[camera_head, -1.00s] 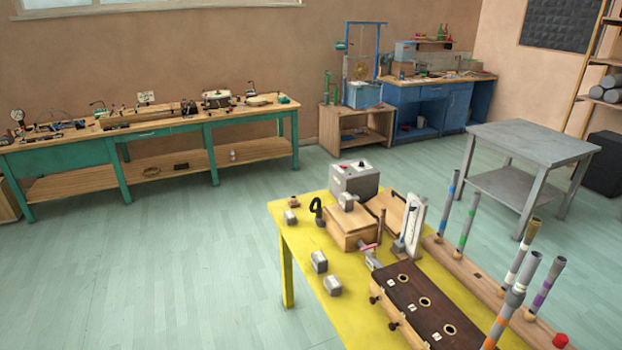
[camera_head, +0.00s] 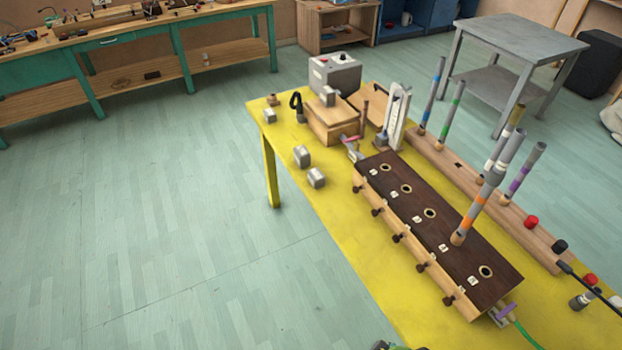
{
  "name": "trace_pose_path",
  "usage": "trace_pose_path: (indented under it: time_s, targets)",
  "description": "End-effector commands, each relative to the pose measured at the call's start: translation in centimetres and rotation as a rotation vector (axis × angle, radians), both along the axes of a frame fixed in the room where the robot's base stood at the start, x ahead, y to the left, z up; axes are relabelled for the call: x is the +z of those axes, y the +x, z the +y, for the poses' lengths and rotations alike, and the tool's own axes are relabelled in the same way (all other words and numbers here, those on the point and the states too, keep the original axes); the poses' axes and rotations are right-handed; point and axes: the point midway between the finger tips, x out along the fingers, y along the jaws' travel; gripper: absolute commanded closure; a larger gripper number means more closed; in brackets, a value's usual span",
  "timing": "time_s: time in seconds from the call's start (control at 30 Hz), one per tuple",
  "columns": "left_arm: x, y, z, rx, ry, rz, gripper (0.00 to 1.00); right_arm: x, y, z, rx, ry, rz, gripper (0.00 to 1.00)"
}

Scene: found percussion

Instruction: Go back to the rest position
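A yellow table (camera_head: 350,245) stands at centre right. On it lies a long wooden box with a dark top (camera_head: 385,185), with several round holes and dark knobs along its front side. A grey tube with orange bands (camera_head: 474,213) stands tilted with its lower end at one hole. Behind it a long wooden rack (camera_head: 484,202) holds several upright banded tubes, one with a blue band (camera_head: 432,95), one with a green band (camera_head: 452,112) and one with a purple band (camera_head: 516,185).
Grey blocks (camera_head: 302,156), a wooden box (camera_head: 330,121), a grey control box (camera_head: 336,74) and a white stand (camera_head: 396,115) sit at the table's far end. A grey side table (camera_head: 520,45) and a green workbench (camera_head: 130,55) stand behind. The floor at left is clear.

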Motion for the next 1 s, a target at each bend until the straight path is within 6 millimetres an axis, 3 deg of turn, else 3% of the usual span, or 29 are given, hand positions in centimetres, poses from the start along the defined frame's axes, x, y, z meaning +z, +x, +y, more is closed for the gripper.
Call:
trace_pose_path:
  time_s: [0.03,0.2,0.4,0.5,0.7,1.0]
  targets:
    - [-1.4,0.0,0.1,-0.001,0.001,0.0,0.6,-4.0,-0.8,-0.1,0.002,-0.003,0.023,0.39]
    - [-3.7,0.0,0.3,-0.002,0.003,-0.001,0.6,-14.1,-4.3,-0.6,0.011,-0.008,0.063,0.39]
    - [-6.2,0.1,0.3,-0.002,0.004,-0.001,0.6,-23.6,-10.5,-1.6,0.021,-0.014,0.109,0.39]
    - [-7.1,0.1,0.3,-0.002,0.004,-0.002,0.6,-26.7,-13.6,-2.2,0.026,-0.017,0.126,0.39]
    - [-8.1,0.1,0.3,-0.001,0.004,-0.002,0.6,-29.4,-17.6,-3.0,0.032,-0.02,0.146,0.39]
    - [-8.0,0.2,0.3,-0.001,0.005,-0.003,0.6,-29.6,-18.4,-3.1,0.034,-0.021,0.147,0.39]
